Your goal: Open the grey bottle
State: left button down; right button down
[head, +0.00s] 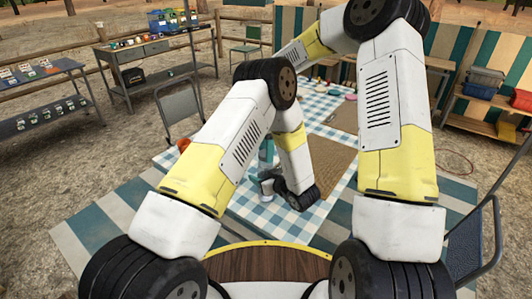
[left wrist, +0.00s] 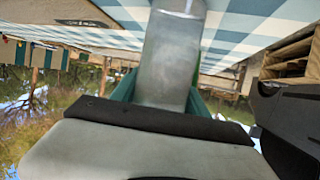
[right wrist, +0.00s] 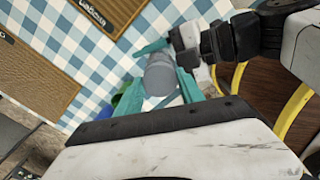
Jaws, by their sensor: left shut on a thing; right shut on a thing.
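The grey bottle shows as a plain grey cylinder (left wrist: 168,65) between the teal fingers of my left gripper (left wrist: 162,92) in the left wrist view. In the right wrist view a rounded grey piece of the bottle (right wrist: 160,78) sits between the teal fingers of my right gripper (right wrist: 158,92). In the head view my right gripper (head: 266,152) is over the checked table, partly behind my left arm. Both grippers are shut on the bottle, the left coming in from the side. I cannot make out where cap and body meet.
The blue-checked table (head: 337,108) has a brown board (right wrist: 30,80) beside the bottle. Small blue and green items (right wrist: 125,98) lie close by in the right wrist view. A folding chair (head: 180,107) stands left of the table. My two arms cross close together.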

jog(key=shift+r, duration=0.1)
jog(key=shift+r, duration=1.95)
pick_arm(q)
jog(key=shift+c, duration=2.4)
grip_release()
jog(key=shift+d, duration=0.1)
